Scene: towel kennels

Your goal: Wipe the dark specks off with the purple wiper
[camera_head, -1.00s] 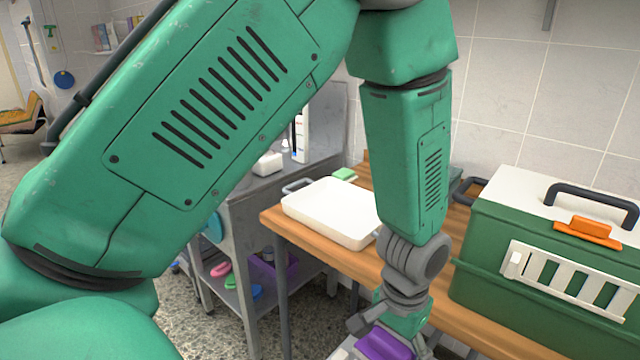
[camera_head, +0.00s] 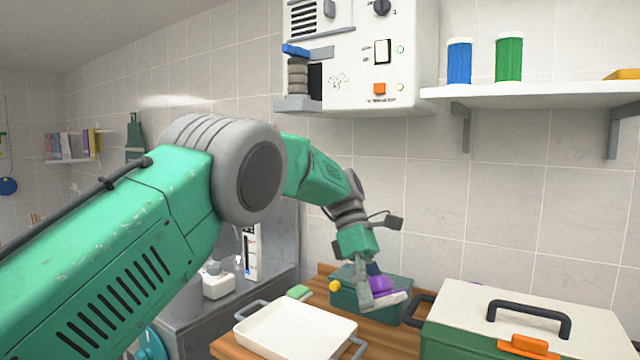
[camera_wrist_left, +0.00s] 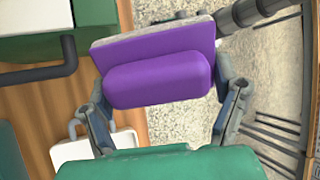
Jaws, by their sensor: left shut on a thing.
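The purple wiper (camera_head: 379,284) has a purple grip on a pale flat pad. My left gripper (camera_head: 372,286) is shut on it, in front of a small green box. In the left wrist view the purple wiper (camera_wrist_left: 158,80) sits between the two fingers of my left gripper (camera_wrist_left: 163,112). Small dark specks (camera_head: 339,80) mark the white front of the wall-mounted machine (camera_head: 350,60). The wiper is well below the specks and apart from them. My right gripper is not in view.
A white tray (camera_head: 297,330) lies on the wooden table (camera_head: 378,337). A green case with a white lid (camera_head: 480,343) stands at the right, beside the small green box (camera_head: 343,297). A shelf (camera_head: 540,92) with blue and green canisters juts out right of the machine.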

